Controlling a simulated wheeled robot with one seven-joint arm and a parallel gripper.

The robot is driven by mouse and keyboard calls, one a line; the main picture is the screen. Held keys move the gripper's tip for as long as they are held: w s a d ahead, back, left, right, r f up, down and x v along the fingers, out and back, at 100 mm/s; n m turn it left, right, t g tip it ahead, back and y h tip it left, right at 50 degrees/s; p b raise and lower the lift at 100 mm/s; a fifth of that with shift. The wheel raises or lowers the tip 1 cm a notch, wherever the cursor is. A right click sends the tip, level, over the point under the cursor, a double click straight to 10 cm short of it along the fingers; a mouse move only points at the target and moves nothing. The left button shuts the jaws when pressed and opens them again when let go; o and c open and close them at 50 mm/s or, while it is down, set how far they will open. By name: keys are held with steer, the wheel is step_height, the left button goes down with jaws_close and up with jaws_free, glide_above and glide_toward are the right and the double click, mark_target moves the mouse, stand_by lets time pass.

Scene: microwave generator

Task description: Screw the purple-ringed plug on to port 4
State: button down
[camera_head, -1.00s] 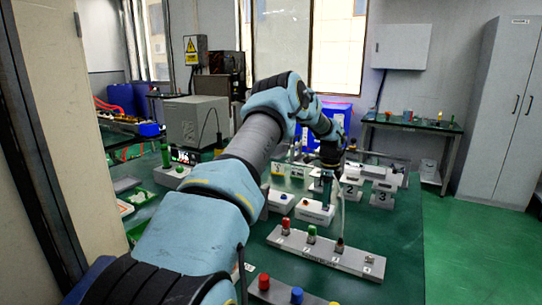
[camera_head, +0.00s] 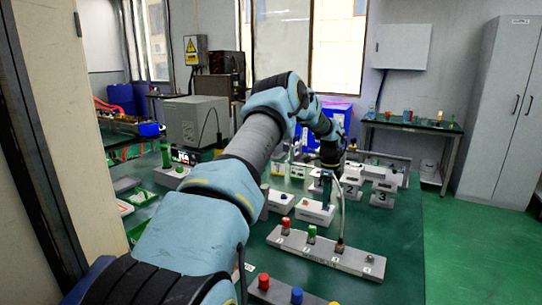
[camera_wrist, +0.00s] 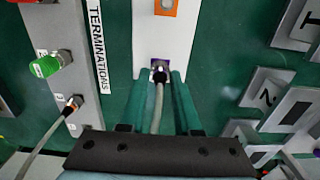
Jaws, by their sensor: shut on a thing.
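My gripper (camera_wrist: 161,82) is shut on a dark plug (camera_wrist: 159,75) with a grey cable running back between the fingers. A purple patch (camera_wrist: 160,62) shows at the plug's tip, over a white block; I cannot tell whether the plug touches the block. In the head view my gripper (camera_head: 326,193) points down above the table, behind the terminations strip (camera_head: 318,250). Port 4 (camera_head: 369,259) is at the strip's right end, with no cap or cable on it. A cable connector (camera_head: 340,245) stands to its left; it also shows beside label 3 in the wrist view (camera_wrist: 73,104).
A red cap (camera_head: 286,224) and a green cap (camera_head: 311,233) stand on the strip. White blocks numbered 2 (camera_head: 350,190) and 3 (camera_head: 382,198) stand right of my gripper. Coloured buttons (camera_head: 297,295) are at the front. Green table is bare right of the strip.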

steer(key=shift+r, duration=0.2)
steer(key=shift+r+p, duration=1.8)
steer(key=shift+r, duration=1.05)
steer(key=shift+s+d+f+b, duration=0.1)
steer(key=shift+s+d, duration=0.2)
steer(key=shift+s, duration=0.5)
steer(key=shift+s+d+f+b, duration=0.1)
steer(key=shift+s+d, duration=0.15)
steer(key=shift+s, duration=0.5)
steer(key=shift+s+d+f+b, duration=0.1)
steer(key=shift+s+d, duration=0.2)
steer(key=shift+s, duration=0.5)
steer(key=shift+s+d+f+b, duration=0.1)
steer(key=shift+s+d, duration=0.2)
steer(key=shift+s, duration=0.5)
steer(key=shift+s+d+b, duration=0.1)
steer(key=shift+s+d, duration=0.2)
steer(key=shift+s, duration=0.45)
steer(key=shift+s+d+f+b, duration=0.1)
steer(key=shift+s+d, duration=0.2)
steer(key=shift+s, duration=0.5)
steer(key=shift+s+d+f, duration=0.1)
steer(key=shift+s+d, duration=0.2)
steer(key=shift+s, duration=0.45)
steer(key=shift+s+d, duration=0.25)
steer(key=shift+s, duration=0.55)
steer(key=shift+s+d+f, duration=0.1)
steer(key=shift+s+d, duration=0.2)
steer(key=shift+s, duration=0.45)
